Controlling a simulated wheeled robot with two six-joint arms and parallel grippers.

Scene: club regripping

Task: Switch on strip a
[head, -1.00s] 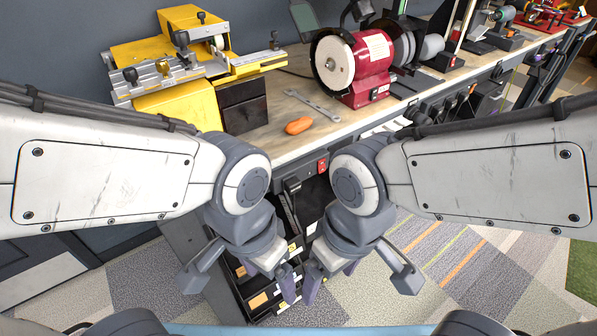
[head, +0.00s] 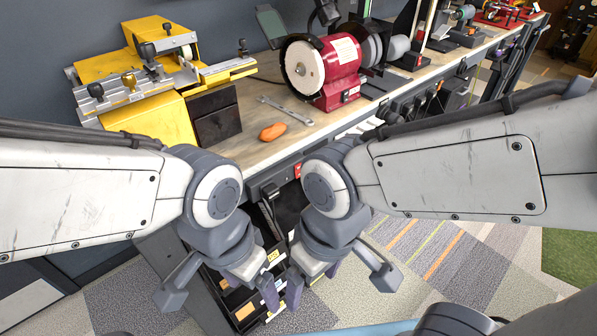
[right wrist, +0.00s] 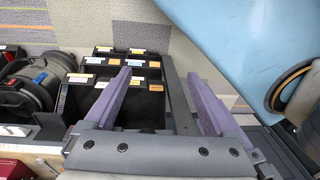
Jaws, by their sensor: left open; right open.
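A small red switch (head: 298,170) shows on the front edge of the workbench (head: 250,152), just above my right arm's wrist joint. I cannot tell whether it belongs to strip a, and no label is readable. A dark fitting (head: 270,190) sits beside it on the left, partly hidden by my wrists. My left gripper (head: 268,292) and right gripper (head: 294,287) hang low in front of the bench, close together and below the switch. Both are empty. In the right wrist view the purple fingers of my right gripper (right wrist: 160,100) stand wide apart, with labelled bins beyond them.
A yellow machine (head: 150,85), a wrench (head: 287,110), an orange object (head: 272,132) and a red bench grinder (head: 325,70) are on the bench. Labelled dark bins (head: 245,300) stand below the bench, behind my grippers. Carpeted floor (head: 440,265) is clear at the right.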

